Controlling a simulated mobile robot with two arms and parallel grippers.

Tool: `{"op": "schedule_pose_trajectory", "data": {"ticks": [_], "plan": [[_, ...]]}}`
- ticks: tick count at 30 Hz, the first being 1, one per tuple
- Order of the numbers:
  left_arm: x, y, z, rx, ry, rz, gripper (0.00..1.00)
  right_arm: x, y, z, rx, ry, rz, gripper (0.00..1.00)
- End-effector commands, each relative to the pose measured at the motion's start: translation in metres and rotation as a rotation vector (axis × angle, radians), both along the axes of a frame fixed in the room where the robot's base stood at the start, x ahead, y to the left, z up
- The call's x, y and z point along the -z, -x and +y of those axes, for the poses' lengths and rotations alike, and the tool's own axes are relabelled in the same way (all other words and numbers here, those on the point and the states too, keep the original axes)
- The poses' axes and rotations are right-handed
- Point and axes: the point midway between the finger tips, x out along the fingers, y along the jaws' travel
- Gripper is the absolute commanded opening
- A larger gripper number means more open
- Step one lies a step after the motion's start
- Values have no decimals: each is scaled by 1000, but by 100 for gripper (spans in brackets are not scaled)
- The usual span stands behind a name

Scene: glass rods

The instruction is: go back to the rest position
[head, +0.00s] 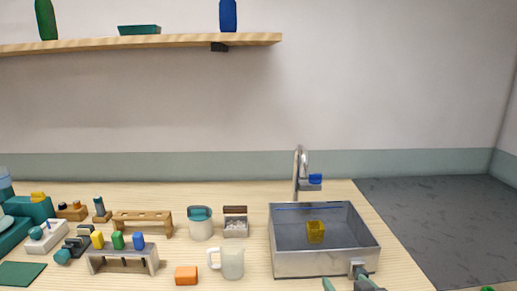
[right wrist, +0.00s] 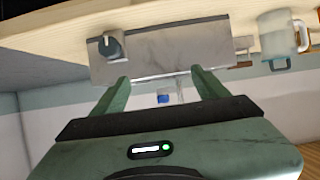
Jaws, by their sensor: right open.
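My right gripper (head: 347,285) is at the bottom edge of the head view, in front of the metal sink (head: 290,264). Its two green fingers stand apart with nothing between them in the right wrist view (right wrist: 160,78). The sink's front wall (right wrist: 150,52) with a dark knob (right wrist: 109,45) is ahead of the fingers there. A yellow cup-like thing (head: 315,232) is in the sink. Most of the right arm is out of the head view. My left gripper is in neither view.
A glass mug (head: 232,264) and an orange block (head: 186,275) are left of the sink. Racks, including one with coloured pieces (head: 118,241), fill the left counter. A faucet (head: 299,170) rises behind the sink. A shelf (head: 150,43) is above.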

Motion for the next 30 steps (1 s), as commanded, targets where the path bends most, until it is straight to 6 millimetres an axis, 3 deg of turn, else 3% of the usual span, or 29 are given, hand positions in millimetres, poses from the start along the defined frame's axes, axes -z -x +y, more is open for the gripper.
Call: {"op": "schedule_pose_trajectory", "data": {"ticks": [5, 11, 21, 30], "plan": [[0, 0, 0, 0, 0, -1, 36, 25, 23, 2, -2, 11, 74, 74], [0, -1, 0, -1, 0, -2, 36, 63, 64, 4, -7, 32, 200, 74], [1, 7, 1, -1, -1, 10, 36, 131, 175, 6, -42, 76, 502, 74], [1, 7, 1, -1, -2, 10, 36, 163, 272, 6, -91, 102, 746, 74]]}}
